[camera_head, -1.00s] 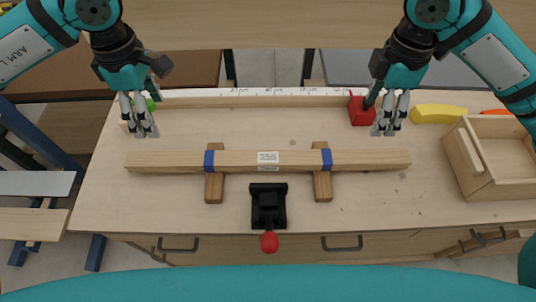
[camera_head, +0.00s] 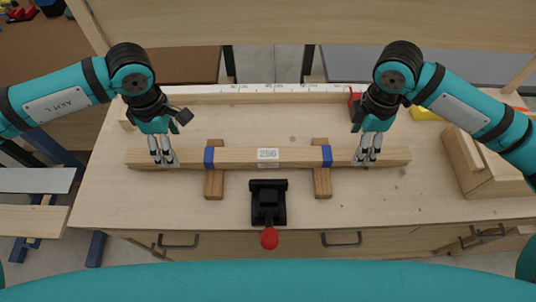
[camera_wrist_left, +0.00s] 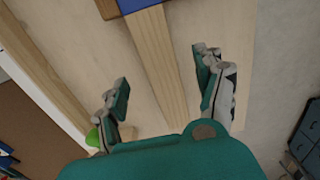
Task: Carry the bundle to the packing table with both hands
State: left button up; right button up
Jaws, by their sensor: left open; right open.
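The bundle (camera_head: 240,158) is a long pale wooden bar with two blue bands and a white label, lying across two brown wooden supports (camera_head: 214,184) on the workbench. My left gripper (camera_head: 164,163) is over the bundle's left end, and my right gripper (camera_head: 367,160) is over its right end. In the left wrist view, the bundle (camera_wrist_left: 158,55) runs between the two open fingers of my left gripper (camera_wrist_left: 165,95), with gaps on both sides. Both grippers are open. I cannot tell which surface is the packing table.
A black clamp-like device with a red knob (camera_head: 269,238) stands at the bench's front middle. A white ruler strip (camera_head: 270,88) runs along the back. A red block (camera_head: 354,104) and yellow object (camera_head: 425,114) are behind my right arm.

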aim_at(177, 154)
pick_arm(q)
jog(key=shift+f, duration=2.5)
pick_arm(e)
jog(key=shift+f, duration=2.55)
pick_arm(q)
jog(key=shift+c, duration=0.4)
pick_arm(e)
jog(key=shift+c, duration=0.4)
pick_arm(q)
grip_shut()
pick_arm(e)
grip_shut()
pick_arm(q)
jog(key=shift+r, duration=0.1)
pick_arm(e)
jog(key=shift+r, duration=0.1)
